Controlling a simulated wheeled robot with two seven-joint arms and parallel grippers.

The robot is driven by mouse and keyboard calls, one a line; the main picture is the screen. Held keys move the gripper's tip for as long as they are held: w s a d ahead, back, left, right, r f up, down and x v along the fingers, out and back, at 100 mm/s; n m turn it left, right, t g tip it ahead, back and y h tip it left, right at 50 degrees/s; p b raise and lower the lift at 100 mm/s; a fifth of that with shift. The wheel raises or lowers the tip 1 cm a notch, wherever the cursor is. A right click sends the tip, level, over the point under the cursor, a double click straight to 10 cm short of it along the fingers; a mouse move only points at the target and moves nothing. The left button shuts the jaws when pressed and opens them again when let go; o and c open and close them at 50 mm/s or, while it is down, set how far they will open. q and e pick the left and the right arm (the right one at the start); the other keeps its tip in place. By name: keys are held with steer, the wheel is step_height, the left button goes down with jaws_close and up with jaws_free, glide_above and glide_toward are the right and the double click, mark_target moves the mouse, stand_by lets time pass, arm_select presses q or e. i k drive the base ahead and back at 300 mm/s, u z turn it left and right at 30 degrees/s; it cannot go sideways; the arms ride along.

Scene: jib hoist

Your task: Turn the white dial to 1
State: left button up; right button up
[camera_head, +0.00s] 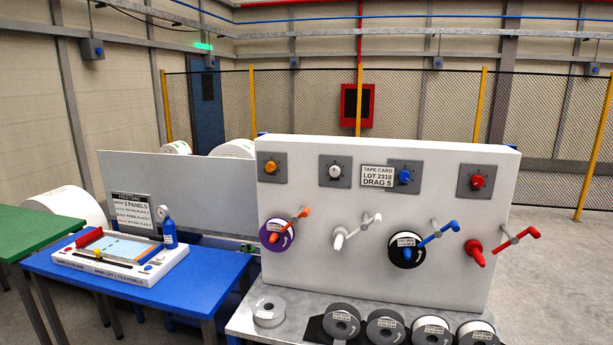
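The white dial (335,171) sits on a grey square plate in the upper row of the white upright panel (350,270), second from the left. Its marks are too small to read, so I cannot tell which number it points to. An orange dial (270,167) is to its left. A blue dial (404,177) and a red dial (477,182) are to its right. A card (377,176) reading "TAPE CARD LOT 2318 DRAG 5" is between the white and blue dials. Neither of my grippers is in view.
Orange, white, blue and red cranks stick out below the dials, such as the white crank (352,232). Several reels (341,321) lie on the grey bench in front. A blue table (215,270) with a control box and blue bottle (169,233) stands left.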

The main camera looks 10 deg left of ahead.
mark_target(335, 171)
steer(key=u, duration=0.85)
steer(key=i, duration=0.4)
